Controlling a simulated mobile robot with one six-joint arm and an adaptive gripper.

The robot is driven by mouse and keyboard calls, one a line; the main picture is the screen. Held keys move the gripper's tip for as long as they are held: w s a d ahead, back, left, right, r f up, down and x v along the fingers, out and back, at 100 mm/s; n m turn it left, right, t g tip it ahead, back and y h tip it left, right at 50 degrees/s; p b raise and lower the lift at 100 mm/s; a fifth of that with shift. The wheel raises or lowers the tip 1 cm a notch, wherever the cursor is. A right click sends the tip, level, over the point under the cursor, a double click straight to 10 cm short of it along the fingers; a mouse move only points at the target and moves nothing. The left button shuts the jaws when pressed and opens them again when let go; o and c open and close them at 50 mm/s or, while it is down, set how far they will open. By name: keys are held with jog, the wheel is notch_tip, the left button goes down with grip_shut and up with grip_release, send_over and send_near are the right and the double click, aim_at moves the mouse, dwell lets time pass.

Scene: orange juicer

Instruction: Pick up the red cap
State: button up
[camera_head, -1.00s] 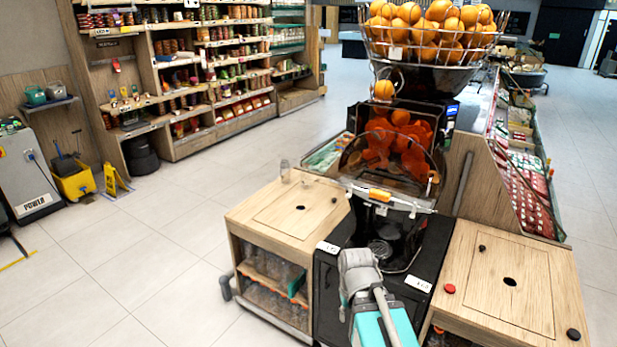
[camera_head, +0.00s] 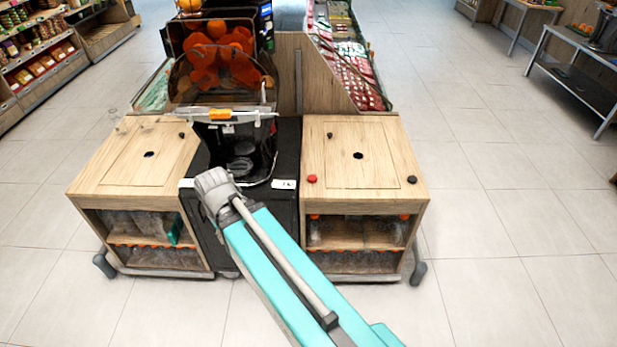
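The red cap (camera_head: 312,178) is a small red disc. It lies on the right wooden cabinet top (camera_head: 385,198), near the front left corner of that top. Nothing covers it. My teal and grey arm reaches up from the bottom of the view, and its grey joint is to the left of the cap, in front of the juicer. I cannot make out my gripper or its fingers in this view.
The juicer (camera_head: 232,125) stands between the right cabinet and a left wooden cabinet (camera_head: 108,181). A black cap (camera_head: 412,180) lies near the right top's front right corner, and a small dark piece (camera_head: 329,135) near its back left. Open floor (camera_head: 500,250) lies to the right.

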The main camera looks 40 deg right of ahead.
dwell(0.4)
jog(key=shift+o, duration=1.2)
